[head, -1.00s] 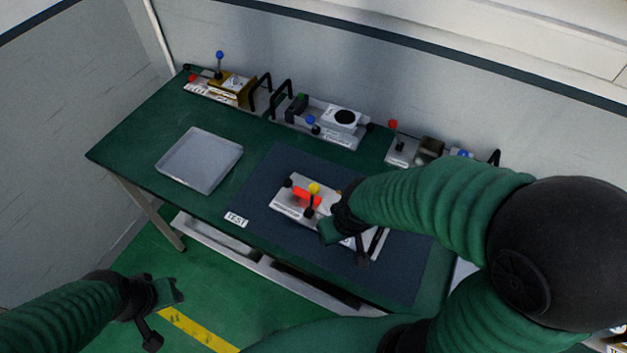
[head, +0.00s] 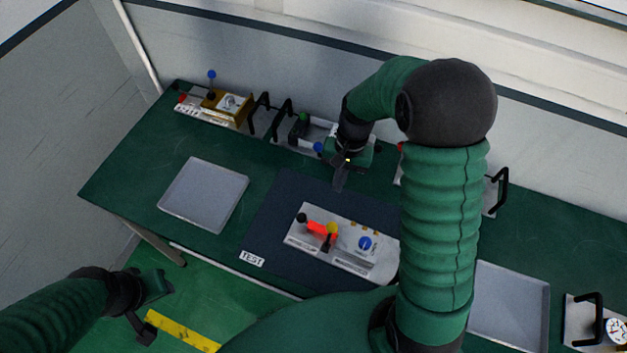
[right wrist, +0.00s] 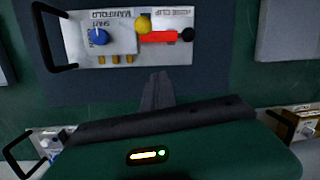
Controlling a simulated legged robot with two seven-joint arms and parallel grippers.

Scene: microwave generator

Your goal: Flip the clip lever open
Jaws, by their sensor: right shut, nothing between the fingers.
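A light panel (head: 345,256) with a red clip lever (head: 318,229) lies on the dark blue mat. The lever has a black knob (head: 301,217) at one end, and a yellow knob (head: 332,229) is close to its other end. In the right wrist view the red lever (right wrist: 160,37) lies along the panel beside the yellow knob (right wrist: 143,24). My right gripper (head: 339,184) is shut and empty, beyond the panel's far edge and apart from the lever. Its fingers (right wrist: 157,88) point toward the panel. My left gripper (head: 160,300) is low at the left, away from the table; its opening is unclear.
A blue knob (head: 365,243) and a black handle (right wrist: 42,38) are on the same panel. An empty grey tray (head: 203,194) lies left of the mat. Several fixtures, one with a blue-topped lever (head: 211,75), line the table's back. Another tray (head: 510,306) is at right.

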